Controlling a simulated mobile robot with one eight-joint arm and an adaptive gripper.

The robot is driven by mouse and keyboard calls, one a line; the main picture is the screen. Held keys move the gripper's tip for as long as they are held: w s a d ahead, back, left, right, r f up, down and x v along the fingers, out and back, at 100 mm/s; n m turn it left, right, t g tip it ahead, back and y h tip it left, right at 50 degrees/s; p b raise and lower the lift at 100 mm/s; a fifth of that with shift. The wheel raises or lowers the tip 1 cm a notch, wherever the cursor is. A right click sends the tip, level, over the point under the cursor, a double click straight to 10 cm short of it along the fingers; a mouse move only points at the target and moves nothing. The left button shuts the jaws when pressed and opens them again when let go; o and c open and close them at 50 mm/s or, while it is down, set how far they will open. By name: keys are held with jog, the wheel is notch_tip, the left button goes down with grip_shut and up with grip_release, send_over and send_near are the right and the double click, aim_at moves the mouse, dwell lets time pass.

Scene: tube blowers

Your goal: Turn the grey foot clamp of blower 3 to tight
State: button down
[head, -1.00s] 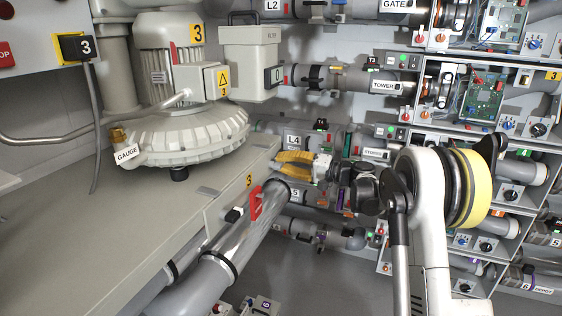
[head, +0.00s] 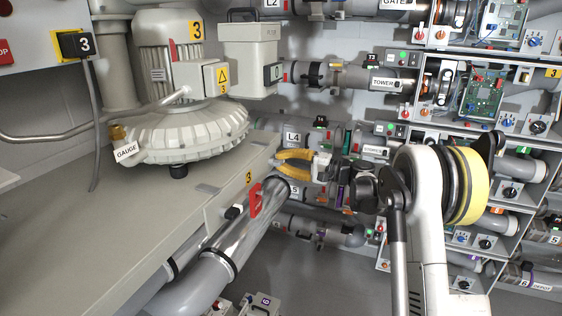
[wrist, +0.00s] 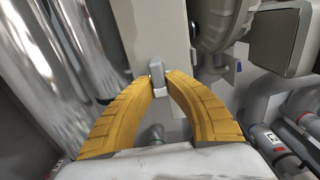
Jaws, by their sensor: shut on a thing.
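Blower 3 (head: 190,125) is a pale ribbed machine with a yellow 3 plate, standing on the grey bench at the left in the head view. My gripper (head: 276,161) has yellow fingers and is at the bench's right edge, to the right of the blower. In the wrist view my gripper (wrist: 161,76) is shut on a small grey upright piece, the foot clamp (wrist: 156,68), which sits between the fingertips at the end of a pale surface. In the head view I cannot make out the clamp at the fingertips. Its tight mark is not readable.
The bench top (head: 120,230) is mostly clear. Pipes and a rack of panels (head: 480,100) fill the right.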

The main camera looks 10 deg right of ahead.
jog(key=c, duration=1.4)
grip_release()
jog(key=v, duration=1.2)
